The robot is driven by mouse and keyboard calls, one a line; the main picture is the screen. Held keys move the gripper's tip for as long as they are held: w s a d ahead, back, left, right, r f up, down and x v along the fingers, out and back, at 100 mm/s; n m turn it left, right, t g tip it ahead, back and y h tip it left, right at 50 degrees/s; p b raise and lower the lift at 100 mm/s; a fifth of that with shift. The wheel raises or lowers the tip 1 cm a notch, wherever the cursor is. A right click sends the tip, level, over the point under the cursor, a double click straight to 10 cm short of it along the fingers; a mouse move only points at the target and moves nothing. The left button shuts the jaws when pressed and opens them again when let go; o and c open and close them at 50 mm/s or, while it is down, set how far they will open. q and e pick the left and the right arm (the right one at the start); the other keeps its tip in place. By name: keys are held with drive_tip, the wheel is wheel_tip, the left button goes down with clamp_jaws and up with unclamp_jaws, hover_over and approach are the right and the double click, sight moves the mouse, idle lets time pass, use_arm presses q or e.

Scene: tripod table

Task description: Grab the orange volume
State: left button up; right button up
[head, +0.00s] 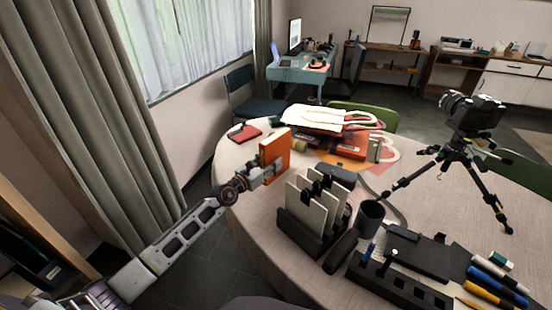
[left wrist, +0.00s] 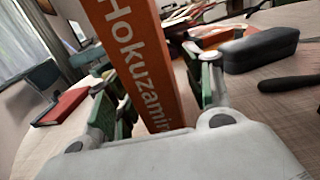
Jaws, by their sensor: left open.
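The orange volume (head: 276,151) stands upright near the left edge of the round table (head: 232,158). In the left wrist view its orange spine (left wrist: 143,55) with white lettering rises between my fingers. My left gripper (head: 262,174) is at the near side of the book. In the left wrist view the left gripper (left wrist: 158,100) is open, with one finger on each side of the spine. Whether either finger touches the book I cannot tell. My right gripper is in neither view.
A dark holder with upright cards (head: 312,238) stands right of my left gripper, with a dark case (head: 336,176) behind it. A red book (head: 245,133) lies left of the volume. A camera on a tripod (head: 470,115) stands at the right.

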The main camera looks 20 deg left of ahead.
sight(275, 157)
use_arm(q)
drive_tip(key=shift+x, duration=1.1)
drive_tip(key=shift+w+d+b, duration=0.2)
drive_tip(key=shift+w+b, duration=0.15)
drive_tip(key=shift+w, duration=0.2)
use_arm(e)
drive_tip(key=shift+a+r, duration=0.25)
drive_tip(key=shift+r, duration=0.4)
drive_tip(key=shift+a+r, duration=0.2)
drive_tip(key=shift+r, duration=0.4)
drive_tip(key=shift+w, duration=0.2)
use_arm(q)
clamp_jaws()
drive_tip(key=shift+r, duration=0.1)
